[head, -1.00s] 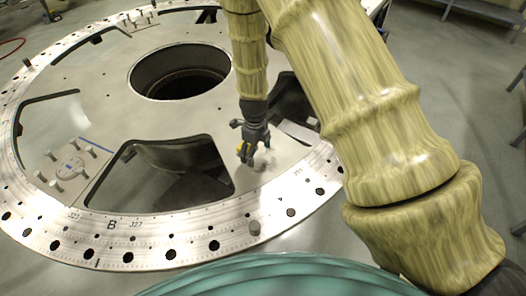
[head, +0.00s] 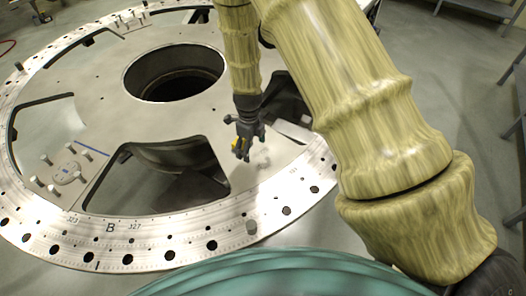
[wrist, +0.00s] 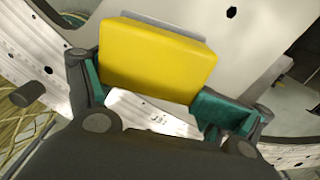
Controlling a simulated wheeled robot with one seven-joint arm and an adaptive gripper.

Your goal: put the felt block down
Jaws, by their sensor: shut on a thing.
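The felt block (wrist: 157,60) is yellow with a grey layer along its far edge. In the wrist view it sits between the two green-padded fingers of my gripper (wrist: 155,88), which is shut on it. In the head view my gripper (head: 242,152) hangs over the turret plate (head: 110,85), between a wedge-shaped opening and a smaller one. Only a small yellow patch of the block (head: 236,144) shows there; the fingers hide the rest. I cannot tell whether the block touches the plate.
The plate has a large round central hole (head: 175,75) and a wedge-shaped cutout (head: 165,170) left of my gripper. Several pegs (head: 62,172) stand at the left. Plain plate surface surrounds the central hole.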

